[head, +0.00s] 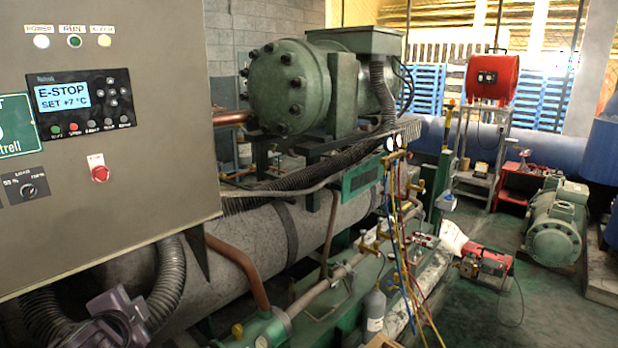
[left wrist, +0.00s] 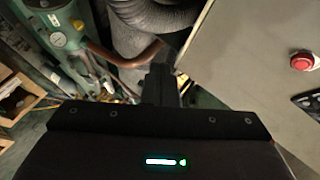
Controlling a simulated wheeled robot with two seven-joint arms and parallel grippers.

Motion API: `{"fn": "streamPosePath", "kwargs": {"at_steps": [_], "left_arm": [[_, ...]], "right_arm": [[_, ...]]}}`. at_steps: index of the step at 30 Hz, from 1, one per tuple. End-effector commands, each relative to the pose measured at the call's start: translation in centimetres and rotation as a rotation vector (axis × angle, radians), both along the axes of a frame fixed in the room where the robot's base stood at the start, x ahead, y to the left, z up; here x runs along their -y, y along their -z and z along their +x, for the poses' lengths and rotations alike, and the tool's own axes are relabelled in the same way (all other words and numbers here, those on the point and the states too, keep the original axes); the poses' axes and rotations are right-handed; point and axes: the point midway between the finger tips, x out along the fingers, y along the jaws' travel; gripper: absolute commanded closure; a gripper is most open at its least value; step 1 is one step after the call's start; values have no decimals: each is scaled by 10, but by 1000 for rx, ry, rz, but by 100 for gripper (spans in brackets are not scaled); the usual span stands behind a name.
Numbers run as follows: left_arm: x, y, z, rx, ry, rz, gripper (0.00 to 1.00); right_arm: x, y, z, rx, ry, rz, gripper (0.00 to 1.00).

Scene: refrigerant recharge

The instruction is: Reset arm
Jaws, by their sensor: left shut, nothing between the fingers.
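My left gripper (left wrist: 165,72) is shut and empty in the left wrist view. Its dark fingers point toward a ribbed grey hose and a copper pipe, left of the lower edge of the grey control cabinet (left wrist: 245,60). In the head view part of my left arm shows at the bottom left, below the cabinet (head: 130,200); its fingertips cannot be made out there. The cabinet carries a display (head: 77,97) reading E-STOP, SET +7 °C, and a red button (head: 99,173), which also shows in the left wrist view (left wrist: 302,61). My right gripper is not in view.
Ribbed hoses (head: 168,278) hang under the cabinet, close to my left arm. A green compressor (head: 290,88) and a long grey cylinder (head: 262,240) stand behind. A gauge set with coloured hoses (head: 393,205), a grey bottle (head: 375,312) and a red pump unit (head: 486,265) are to the right.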

Motion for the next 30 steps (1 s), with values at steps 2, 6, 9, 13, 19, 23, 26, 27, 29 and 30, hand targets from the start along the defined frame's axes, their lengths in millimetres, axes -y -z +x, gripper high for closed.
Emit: {"fn": "streamPosePath", "kwargs": {"at_steps": [2,6,9,13,19,23,26,27,29,30], "left_arm": [[28,50,-32,-106,-55,-140,100],[68,108,-89,-269,-172,-349,100],[88,132,-124,-365,-247,-457,100],[110,152,-162,-467,-336,-571,100],[138,169,-216,-611,-467,-718,100],[153,179,-242,-692,-545,-792,100],[152,208,-232,-695,-543,-780,100],[153,218,-230,-699,-544,-778,100],[153,235,-227,-703,-544,-775,100],[153,246,-225,-708,-546,-774,100]], "right_arm": [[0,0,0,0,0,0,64],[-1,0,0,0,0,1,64],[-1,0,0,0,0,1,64],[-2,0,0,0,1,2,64],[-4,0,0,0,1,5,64],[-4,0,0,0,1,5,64],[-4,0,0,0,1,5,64],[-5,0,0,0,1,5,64],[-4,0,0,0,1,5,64],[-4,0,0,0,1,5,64]]}}
